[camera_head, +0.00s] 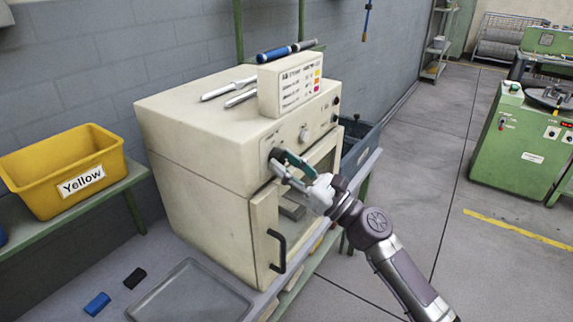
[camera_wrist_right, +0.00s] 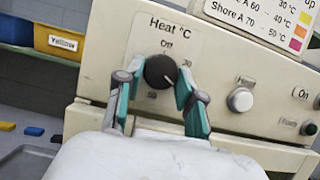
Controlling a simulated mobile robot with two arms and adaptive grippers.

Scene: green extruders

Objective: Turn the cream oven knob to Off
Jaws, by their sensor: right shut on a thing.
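The cream oven (camera_head: 215,165) stands on a bench against the wall. Its round black heat knob (camera_wrist_right: 160,71) sits on the front panel under the "Heat °C" label, with "Off" printed above it and numbers around it. A pale pointer line on the knob slants toward its lower right, not up at "Off". My right gripper (camera_head: 279,165) reaches the panel from the front right. In the right wrist view my right gripper (camera_wrist_right: 155,82) has its teal-and-grey fingers on either side of the knob, closed on it. In the head view the fingers partly cover the knob. My left gripper is out of view.
The oven door handle (camera_head: 277,251) is below my right gripper. A yellow bin (camera_head: 62,170) stands at left, a grey tray (camera_head: 190,293) in front. Open floor lies to the right.

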